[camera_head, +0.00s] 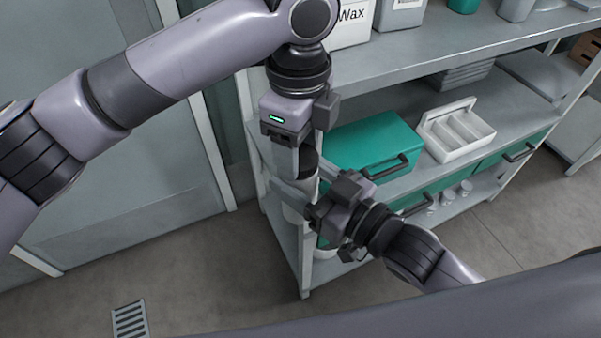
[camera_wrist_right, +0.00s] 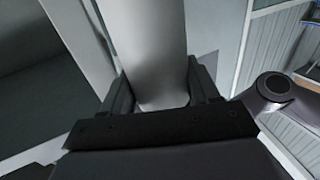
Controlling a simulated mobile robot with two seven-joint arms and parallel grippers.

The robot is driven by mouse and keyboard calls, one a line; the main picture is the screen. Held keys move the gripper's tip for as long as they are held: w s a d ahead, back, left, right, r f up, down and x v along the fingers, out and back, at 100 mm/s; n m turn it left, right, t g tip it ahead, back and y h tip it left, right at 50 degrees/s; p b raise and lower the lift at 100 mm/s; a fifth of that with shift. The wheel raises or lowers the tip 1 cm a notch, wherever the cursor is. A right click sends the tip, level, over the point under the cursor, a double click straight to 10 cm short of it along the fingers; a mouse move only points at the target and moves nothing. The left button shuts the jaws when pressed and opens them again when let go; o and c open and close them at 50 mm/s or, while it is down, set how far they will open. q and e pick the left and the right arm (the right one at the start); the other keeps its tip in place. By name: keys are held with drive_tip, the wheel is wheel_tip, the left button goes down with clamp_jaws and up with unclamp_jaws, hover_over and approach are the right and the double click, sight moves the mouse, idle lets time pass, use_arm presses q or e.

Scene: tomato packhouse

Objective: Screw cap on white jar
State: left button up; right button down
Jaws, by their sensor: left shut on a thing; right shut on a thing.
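The white jar (camera_wrist_right: 150,50) shows in the right wrist view as a pale cylinder between the fingers of my right gripper (camera_wrist_right: 160,92). In the head view a small part of the jar (camera_head: 293,214) shows near my right gripper (camera_head: 295,194), which is shut on it. A dark cap (camera_head: 308,162) is right above the jar, in line with it. My left gripper (camera_head: 298,158) points down from above and is shut on the cap. The fingers hide where cap and jar meet, so I cannot tell whether they touch or how the thread sits.
A grey shelf unit (camera_head: 470,45) stands close behind the grippers. It bears a teal box (camera_head: 360,140), a white divided tray (camera_head: 457,130) and a white container marked Wax (camera_head: 352,22). Small white cups (camera_head: 448,196) are lower down. The floor (camera_head: 210,265) at left is clear around a drain grate (camera_head: 130,318).

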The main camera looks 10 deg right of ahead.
use_arm(q)
drive_tip(key=m, duration=0.5)
drive_tip(key=o, duration=1.2)
drive_tip(key=shift+o, duration=0.2)
wheel_tip(320, 180, up, 12)
drive_tip(key=shift+f, duration=0.1)
